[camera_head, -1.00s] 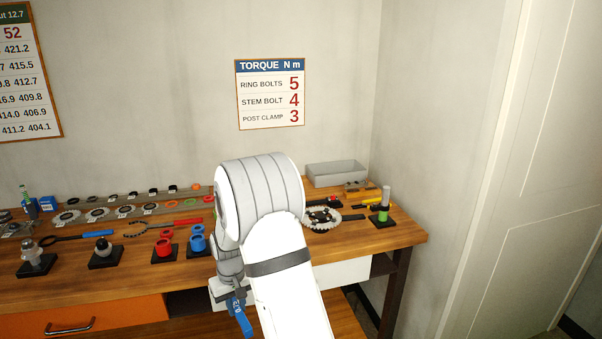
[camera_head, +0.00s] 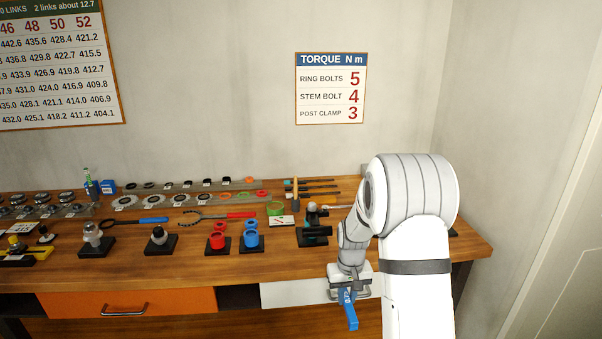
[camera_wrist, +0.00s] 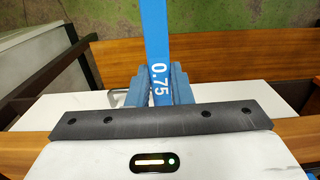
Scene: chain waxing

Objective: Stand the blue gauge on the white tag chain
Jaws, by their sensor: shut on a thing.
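My gripper (camera_head: 347,292) is shut on the blue gauge (camera_head: 350,315), out in front of the bench's front edge. The gauge hangs down below the fingers, slightly tilted in the head view. In the wrist view the gauge (camera_wrist: 157,35) is a flat blue bar marked 0.75, between the blue fingers of my gripper (camera_wrist: 159,82). I cannot make out the white tag chain in either view. My arm covers the right part of the bench.
An orange drawer (camera_head: 160,302) and white drawer front (camera_head: 295,292) are below. A wall closes the right side.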

